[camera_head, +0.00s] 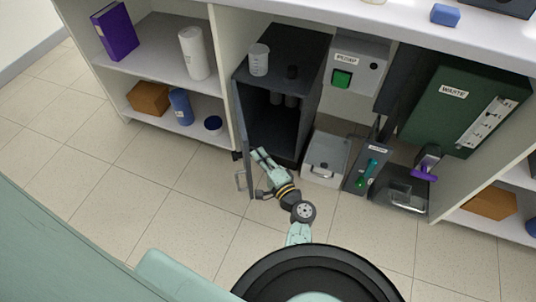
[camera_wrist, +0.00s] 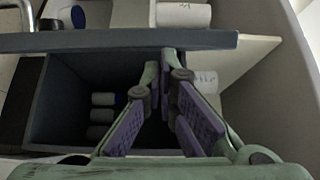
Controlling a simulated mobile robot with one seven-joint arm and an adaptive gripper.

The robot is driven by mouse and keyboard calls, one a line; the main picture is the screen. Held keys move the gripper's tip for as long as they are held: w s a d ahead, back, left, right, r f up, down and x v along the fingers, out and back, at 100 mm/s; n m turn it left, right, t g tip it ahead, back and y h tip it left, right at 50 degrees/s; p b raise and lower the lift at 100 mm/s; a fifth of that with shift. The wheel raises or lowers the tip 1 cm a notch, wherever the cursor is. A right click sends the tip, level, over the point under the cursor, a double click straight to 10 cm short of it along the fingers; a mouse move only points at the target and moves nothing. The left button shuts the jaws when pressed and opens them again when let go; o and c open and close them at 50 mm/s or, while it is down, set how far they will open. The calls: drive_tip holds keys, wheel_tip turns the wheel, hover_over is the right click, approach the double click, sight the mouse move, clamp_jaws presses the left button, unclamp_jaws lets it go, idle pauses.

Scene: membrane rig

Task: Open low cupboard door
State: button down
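The low cupboard (camera_head: 293,51) is a dark grey box under the counter. Its door (camera_head: 244,125) stands swung out on the left, so the dark inside shows. The door's handle (camera_head: 240,181) is a metal bar on its outer face. In the wrist view the door's top edge (camera_wrist: 120,41) crosses the picture, with the handle (camera_wrist: 20,12) at top left. My gripper (camera_head: 262,154) is on the inner side of the door, in front of the opening. Its fingers (camera_wrist: 163,75) have a gap between them and hold nothing. Whether a finger touches the door is unclear.
A beaker (camera_head: 259,59) and a small dark item stand on the cupboard. Several cylinders (camera_wrist: 103,115) are inside. A grey lidded box (camera_head: 326,157) sits on the floor to its right. A shelf unit (camera_head: 160,60) is on the left. Tiled floor at front left is clear.

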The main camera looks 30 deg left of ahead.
drive_tip(key=shift+s+a, duration=0.4)
drive_tip(key=shift+s, duration=0.15)
